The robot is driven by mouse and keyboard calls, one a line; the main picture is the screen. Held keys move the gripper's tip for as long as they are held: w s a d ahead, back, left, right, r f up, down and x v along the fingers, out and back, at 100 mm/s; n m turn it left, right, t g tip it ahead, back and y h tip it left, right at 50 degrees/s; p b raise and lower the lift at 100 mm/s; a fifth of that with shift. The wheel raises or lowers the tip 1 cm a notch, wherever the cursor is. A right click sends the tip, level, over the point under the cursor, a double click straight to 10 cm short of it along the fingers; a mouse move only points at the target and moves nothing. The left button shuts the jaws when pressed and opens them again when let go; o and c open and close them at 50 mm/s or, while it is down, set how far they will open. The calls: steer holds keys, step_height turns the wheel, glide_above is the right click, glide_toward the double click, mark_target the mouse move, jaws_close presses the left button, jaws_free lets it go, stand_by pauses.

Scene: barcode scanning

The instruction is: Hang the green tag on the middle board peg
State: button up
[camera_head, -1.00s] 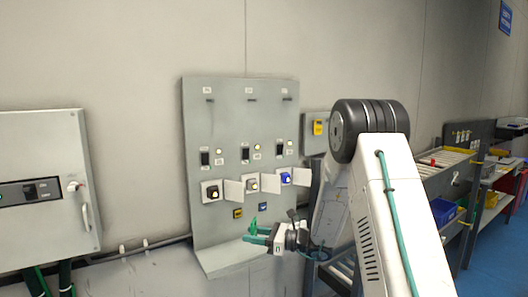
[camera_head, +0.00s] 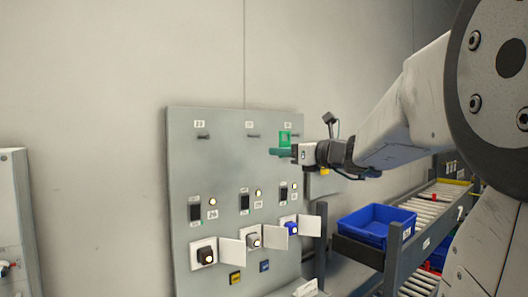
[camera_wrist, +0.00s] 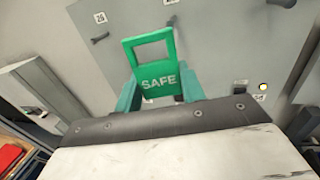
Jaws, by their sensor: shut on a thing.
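The green tag (camera_wrist: 160,78) reads SAFE and has a rectangular opening near its top. My gripper (camera_wrist: 163,95) is shut on the tag's lower part, with one green finger at each side. In the head view the tag (camera_head: 285,139) stands upright above my gripper (camera_head: 281,152), in front of the board's upper right. The middle board peg (camera_head: 253,136) is bare, to the left of the tag and at about its height. The tag appears apart from it. The right peg is largely hidden behind the tag.
The grey board (camera_head: 225,165) also has a bare left peg (camera_head: 203,137). Below are switches, lamps and small open doors (camera_head: 232,250) that stick out. A blue bin (camera_head: 377,224) sits on a rack at the right. The wall above the board is clear.

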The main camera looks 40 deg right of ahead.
glide_toward(247, 148)
steer(key=shift+w+a+r, duration=0.15)
steer(key=shift+a, duration=0.6)
steer(key=shift+w, duration=0.1)
stand_by(0.4)
steer(key=shift+w, duration=0.6)
steer(key=shift+d+x, duration=0.2)
steer(key=shift+x, duration=0.85)
steer(key=shift+d+x, duration=0.25)
steer(key=shift+x, duration=0.75)
stand_by(1.2)
steer(key=shift+w, duration=0.1)
stand_by(0.9)
steer(key=o, duration=1.1)
